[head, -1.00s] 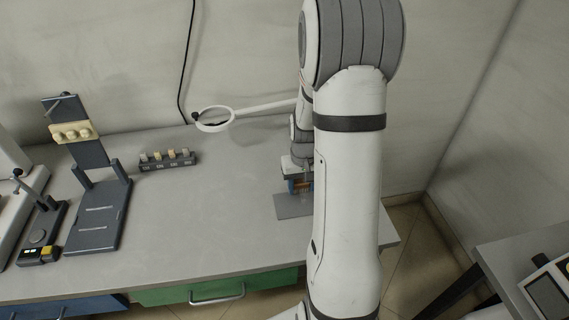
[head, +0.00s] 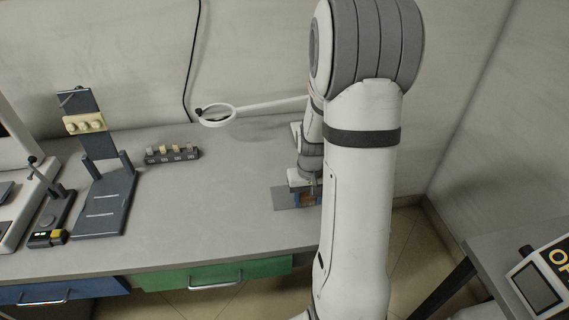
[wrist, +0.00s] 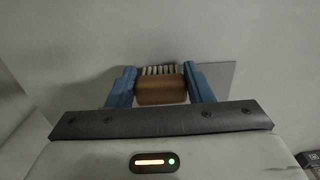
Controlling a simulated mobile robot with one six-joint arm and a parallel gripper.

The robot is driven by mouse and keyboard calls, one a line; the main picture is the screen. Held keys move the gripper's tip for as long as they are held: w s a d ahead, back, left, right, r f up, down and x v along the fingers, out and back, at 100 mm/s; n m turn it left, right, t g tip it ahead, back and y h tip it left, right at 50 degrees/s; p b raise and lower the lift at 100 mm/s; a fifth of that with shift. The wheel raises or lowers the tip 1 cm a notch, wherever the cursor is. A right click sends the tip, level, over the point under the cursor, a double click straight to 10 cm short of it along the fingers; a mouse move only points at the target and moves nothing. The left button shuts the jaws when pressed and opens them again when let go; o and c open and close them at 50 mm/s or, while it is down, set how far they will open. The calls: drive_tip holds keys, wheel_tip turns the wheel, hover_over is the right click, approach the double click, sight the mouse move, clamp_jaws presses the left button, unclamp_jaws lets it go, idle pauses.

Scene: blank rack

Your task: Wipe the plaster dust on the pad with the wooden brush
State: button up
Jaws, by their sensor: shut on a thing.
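My gripper (head: 306,194) is low at the right part of the grey pad (head: 284,199), near the bench's right end. In the wrist view its two blue fingers (wrist: 161,82) are shut on the wooden brush (wrist: 161,91). The brush has a brown wooden body and a row of pale bristles pointing away from the gripper. A darker corner of the pad also shows in the wrist view (wrist: 222,74). I cannot make out plaster dust on the pad. My arm hides the pad's right side, and I cannot tell whether the bristles touch it.
A ring-shaped magnifier (head: 217,115) reaches out behind the pad. A small rack (head: 172,154) with several pieces and a dark stand (head: 104,203) are at the left. The bench (head: 220,212) is clear between them and the pad. A second table (head: 500,255) stands at the right.

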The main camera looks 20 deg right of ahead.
drive_tip(key=r+p, duration=0.1)
drive_tip(key=r, duration=0.2)
drive_tip(key=shift+w, duration=0.2)
drive_tip(key=shift+r+p, duration=1.7)
drive_tip(key=shift+r, duration=0.7)
drive_tip(key=shift+a+f, duration=0.1)
drive_tip(key=shift+f, duration=0.05)
